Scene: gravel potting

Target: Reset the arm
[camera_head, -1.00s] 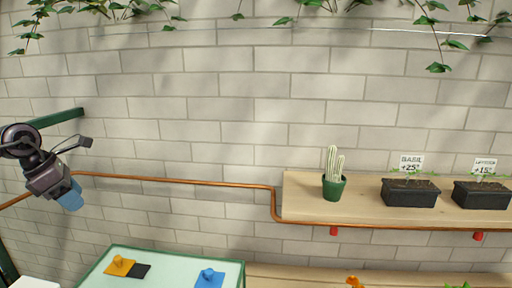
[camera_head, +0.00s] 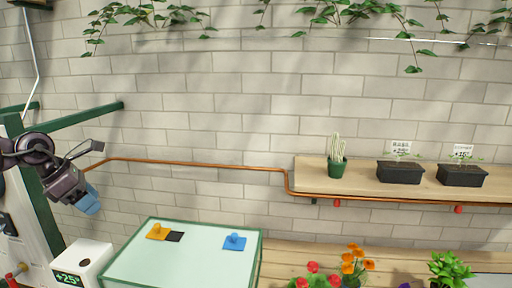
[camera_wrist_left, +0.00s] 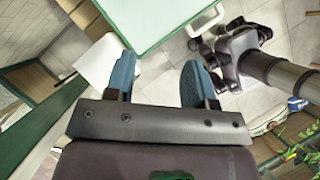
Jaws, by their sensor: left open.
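My left gripper (camera_head: 88,200) is raised at the left of the head view, with blue fingertips pointing down and to the right. In the left wrist view its two blue fingers (camera_wrist_left: 160,82) stand apart with nothing between them, so it is open and empty. It hangs in the air in front of the brick wall, to the left of and above the pale green-topped table (camera_head: 130,262). My right gripper is not in the head view.
On the table are an orange piece (camera_head: 158,231), a black square (camera_head: 175,237) and a blue piece (camera_head: 235,242). A white box with a display (camera_head: 82,262) stands left. A shelf (camera_head: 365,180) holds a cactus (camera_head: 337,158) and black planters (camera_head: 400,173). Flowers (camera_head: 355,262) are lower right.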

